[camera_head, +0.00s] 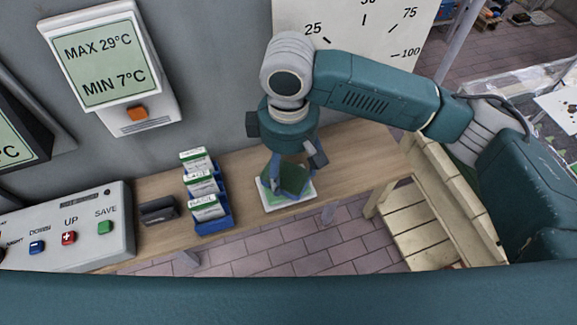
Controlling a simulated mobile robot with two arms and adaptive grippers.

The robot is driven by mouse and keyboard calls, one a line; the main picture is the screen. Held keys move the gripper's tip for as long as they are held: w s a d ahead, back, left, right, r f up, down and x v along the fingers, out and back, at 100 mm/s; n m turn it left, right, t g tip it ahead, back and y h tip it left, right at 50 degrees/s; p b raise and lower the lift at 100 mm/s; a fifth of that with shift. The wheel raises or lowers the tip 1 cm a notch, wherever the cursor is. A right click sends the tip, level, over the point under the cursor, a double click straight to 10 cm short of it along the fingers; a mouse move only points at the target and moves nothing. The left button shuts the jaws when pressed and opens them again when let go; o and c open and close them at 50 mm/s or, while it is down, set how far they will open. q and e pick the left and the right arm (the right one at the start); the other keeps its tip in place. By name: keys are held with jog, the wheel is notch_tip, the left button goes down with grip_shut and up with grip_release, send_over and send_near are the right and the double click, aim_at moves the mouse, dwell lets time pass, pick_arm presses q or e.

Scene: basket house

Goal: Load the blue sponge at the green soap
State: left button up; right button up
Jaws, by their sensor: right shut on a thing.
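I cannot tell whether either green part is the soap. I cannot pick out a blue sponge; the gripper hides part of this spot. My left gripper is not in view.
Blue holders (213,224) with several white-and-green packs stand left of the tray, beside a dark small object (158,210). A button panel (75,232) is at the far left. Bare tabletop (355,160) lies right of the tray.

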aim_at(289, 170)
dwell(0.6)
jog(key=shift+f, duration=0.45)
dwell(0.4)
jog(key=shift+s+f+p, duration=0.1)
jog(key=shift+f+p, duration=0.05)
jog(key=shift+p, duration=0.35)
dwell(2.1)
notch_tip(289, 170, up, 7)
jog(key=p, duration=0.9)
dwell(0.5)
dwell(0.5)
